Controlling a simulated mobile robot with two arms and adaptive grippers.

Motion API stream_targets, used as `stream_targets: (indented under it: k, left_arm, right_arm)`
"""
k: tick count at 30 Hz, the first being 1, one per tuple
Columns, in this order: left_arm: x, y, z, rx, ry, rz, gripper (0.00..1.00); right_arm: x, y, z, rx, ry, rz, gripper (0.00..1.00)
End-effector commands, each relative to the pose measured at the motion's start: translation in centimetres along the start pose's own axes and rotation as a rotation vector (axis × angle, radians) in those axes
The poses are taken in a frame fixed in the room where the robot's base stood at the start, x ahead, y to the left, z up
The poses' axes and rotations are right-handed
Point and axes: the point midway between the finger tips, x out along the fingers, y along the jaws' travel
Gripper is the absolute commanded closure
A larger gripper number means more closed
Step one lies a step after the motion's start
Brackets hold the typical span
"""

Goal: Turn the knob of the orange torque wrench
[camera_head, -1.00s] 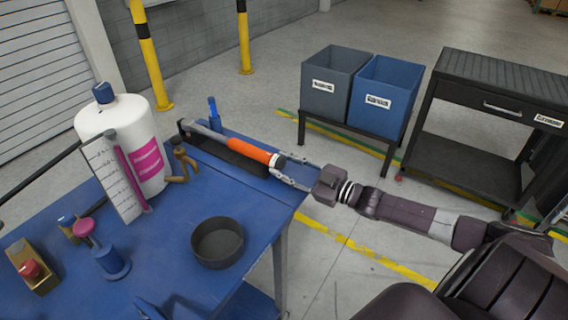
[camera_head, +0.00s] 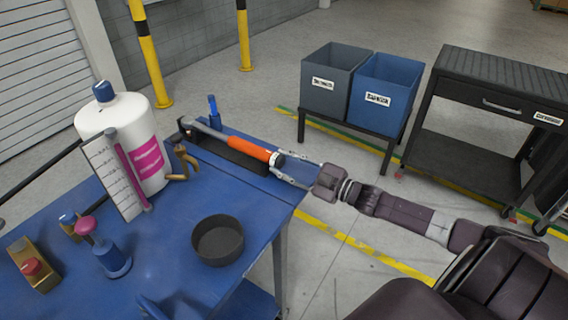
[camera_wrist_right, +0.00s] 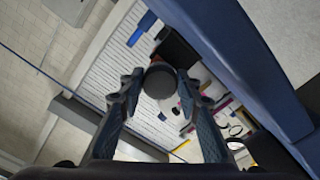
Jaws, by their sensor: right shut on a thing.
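The orange torque wrench (camera_head: 248,149) lies along a black holder (camera_head: 225,153) at the far right edge of the blue table. Its silver and dark knob end (camera_head: 277,159) points toward my right arm. My right gripper (camera_head: 279,168) is shut on that knob, with one finger on each side. In the right wrist view, the knob's round dark end (camera_wrist_right: 159,81) sits between the two fingertips (camera_wrist_right: 160,90). The wrench's orange handle is mostly hidden behind the knob there. My left gripper is not in view.
On the blue table (camera_head: 185,225) stand a white bottle (camera_head: 115,125), a dark round bowl (camera_head: 218,241), a blue-and-pink stamp-like item (camera_head: 112,262) and a box with a red button (camera_head: 35,272). Grey (camera_head: 325,95) and blue (camera_head: 375,110) bins and a black cart (camera_head: 490,95) stand beyond.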

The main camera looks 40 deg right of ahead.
Motion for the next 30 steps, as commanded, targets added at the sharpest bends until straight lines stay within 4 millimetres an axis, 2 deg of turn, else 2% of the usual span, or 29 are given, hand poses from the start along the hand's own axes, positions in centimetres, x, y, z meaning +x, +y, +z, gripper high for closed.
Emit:
stream_targets:
  k: [1,6,17,23,30]
  left_arm:
    - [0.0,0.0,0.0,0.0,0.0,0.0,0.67]
    - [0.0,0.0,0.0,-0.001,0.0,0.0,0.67]
    - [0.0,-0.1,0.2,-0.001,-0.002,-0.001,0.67]
    - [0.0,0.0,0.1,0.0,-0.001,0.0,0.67]
    - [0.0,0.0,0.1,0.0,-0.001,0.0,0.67]
  right_arm:
    - [0.0,0.0,0.1,0.001,-0.001,-0.001,0.67]
    - [0.0,0.0,0.0,0.001,-0.001,-0.001,0.51]
    - [-0.4,-0.1,0.1,0.002,-0.001,-0.001,0.51]
    - [-2.7,-0.1,0.1,0.0,-0.004,-0.003,0.51]
    - [-6.4,-0.2,0.1,0.003,-0.004,-0.003,0.51]
